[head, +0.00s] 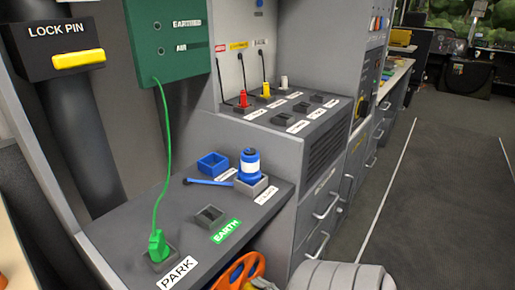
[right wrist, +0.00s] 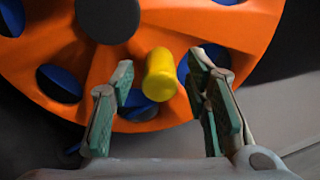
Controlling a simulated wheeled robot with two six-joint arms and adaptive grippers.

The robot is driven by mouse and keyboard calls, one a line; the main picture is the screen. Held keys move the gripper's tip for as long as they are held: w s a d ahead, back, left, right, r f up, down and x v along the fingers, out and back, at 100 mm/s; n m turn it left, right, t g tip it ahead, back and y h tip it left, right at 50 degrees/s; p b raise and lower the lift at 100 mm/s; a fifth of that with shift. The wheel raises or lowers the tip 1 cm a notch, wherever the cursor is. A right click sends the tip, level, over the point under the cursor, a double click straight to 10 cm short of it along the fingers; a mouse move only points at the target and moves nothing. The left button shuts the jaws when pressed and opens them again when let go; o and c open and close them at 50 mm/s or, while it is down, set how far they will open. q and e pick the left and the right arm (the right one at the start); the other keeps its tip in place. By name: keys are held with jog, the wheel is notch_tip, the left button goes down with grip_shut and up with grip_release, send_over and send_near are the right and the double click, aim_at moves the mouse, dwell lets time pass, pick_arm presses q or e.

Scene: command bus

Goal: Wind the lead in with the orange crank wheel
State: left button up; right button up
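The orange crank wheel (head: 238,272) shows at the bottom of the head view, partly cut off by the frame edge. In the right wrist view the orange crank wheel (right wrist: 200,22) fills the upper part, with a dark hub and blue showing through its holes. Its yellow handle knob (right wrist: 160,75) sticks out between the fingers of my right gripper (right wrist: 160,88). The gripper is open, with a gap on both sides of the knob. The green lead (head: 168,140) runs from the green panel down to a green plug (head: 158,245) at the PARK socket. My left gripper is not in view.
Red and yellow plugs stand on the raised shelf behind. Floor to the right is clear.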

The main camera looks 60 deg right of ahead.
jog(key=shift+w, duration=0.1)
jog(key=s+a, duration=0.2)
jog(key=s, duration=1)
jog(key=shift+a, duration=0.15)
